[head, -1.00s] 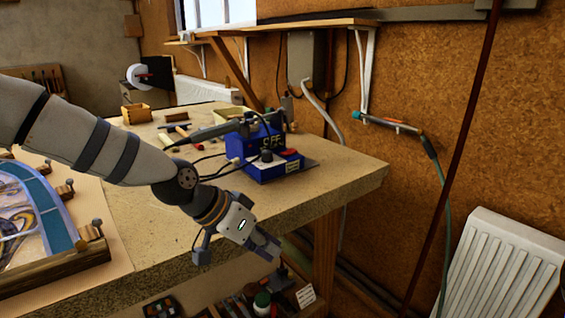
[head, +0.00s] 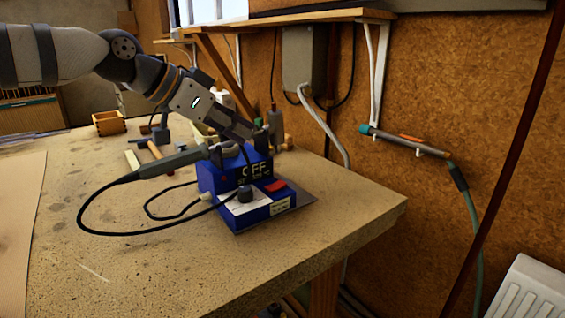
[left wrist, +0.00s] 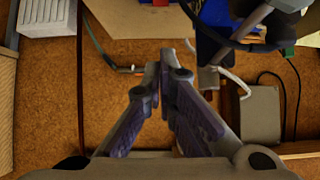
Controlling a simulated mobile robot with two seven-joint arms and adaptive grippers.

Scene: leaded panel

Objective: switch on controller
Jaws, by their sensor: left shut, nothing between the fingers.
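The controller (head: 240,190) is a blue box near the bench's right end in the head view. Its display reads OFF. A red switch (head: 275,186) and a black knob (head: 245,194) sit on its sloped front. A soldering iron (head: 165,162) with a grey handle rests at its left side, its black cable looping onto the bench. My left gripper (head: 246,130) is shut and empty, just above and behind the controller's top in the head view. Its closed fingers (left wrist: 165,75) also show in the left wrist view, with part of the blue controller (left wrist: 212,30) above them. My right gripper is not in view.
The bench (head: 130,270) is clear in front of the controller. A wooden box (head: 109,123) and hand tools lie behind to the left. A shelf (head: 300,22), a grey wall box (head: 303,57) and a hanging torch (head: 405,140) are at the corkboard wall.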

